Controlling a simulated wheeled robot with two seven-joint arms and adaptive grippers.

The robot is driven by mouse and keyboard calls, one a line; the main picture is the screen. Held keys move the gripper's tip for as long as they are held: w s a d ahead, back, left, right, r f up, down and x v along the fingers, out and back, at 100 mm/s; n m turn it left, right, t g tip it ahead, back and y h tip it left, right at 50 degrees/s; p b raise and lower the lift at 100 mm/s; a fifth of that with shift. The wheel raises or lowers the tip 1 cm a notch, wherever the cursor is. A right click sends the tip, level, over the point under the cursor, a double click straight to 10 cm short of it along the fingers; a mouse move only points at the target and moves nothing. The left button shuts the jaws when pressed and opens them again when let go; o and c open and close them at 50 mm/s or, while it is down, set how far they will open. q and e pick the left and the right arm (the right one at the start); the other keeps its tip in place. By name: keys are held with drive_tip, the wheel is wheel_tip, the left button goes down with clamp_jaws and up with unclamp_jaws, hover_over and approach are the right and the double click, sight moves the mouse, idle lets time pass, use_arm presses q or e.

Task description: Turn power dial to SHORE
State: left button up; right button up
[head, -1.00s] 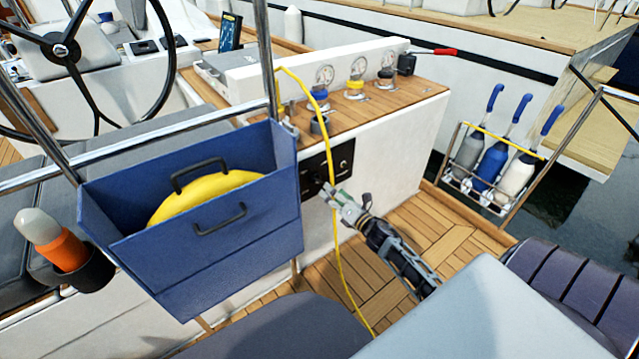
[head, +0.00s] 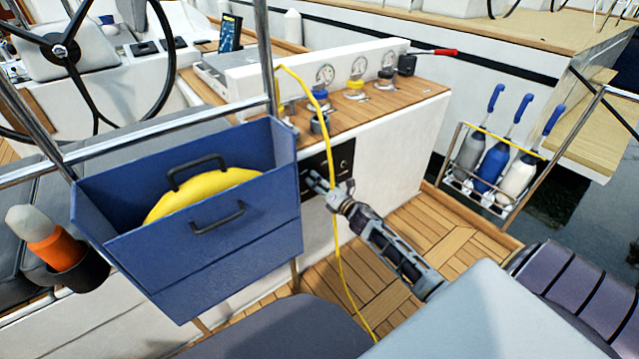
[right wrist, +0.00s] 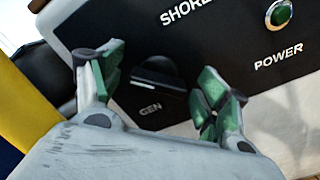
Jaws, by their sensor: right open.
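The power dial (right wrist: 157,72) is a black knob on a black panel (head: 343,158) set in the white cockpit side. In the right wrist view the label SHORE stands above the dial, GEN below it and POWER to the right. My right gripper (head: 316,182) is at the panel, partly hiding it in the head view. In the right wrist view its green-padded fingers (right wrist: 160,88) are open, one on each side of the dial, and I cannot tell whether they touch it. My left gripper is not in view.
A yellow cable (head: 337,235) hangs down past the panel, close to my right gripper. A blue bag (head: 215,265) with a yellow coil hangs to the left. A green light (right wrist: 279,14) is beside the POWER label.

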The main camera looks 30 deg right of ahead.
drive_tip(key=shift+w, duration=0.35)
drive_tip(key=c, duration=1)
drive_tip(key=shift+c, duration=0.2)
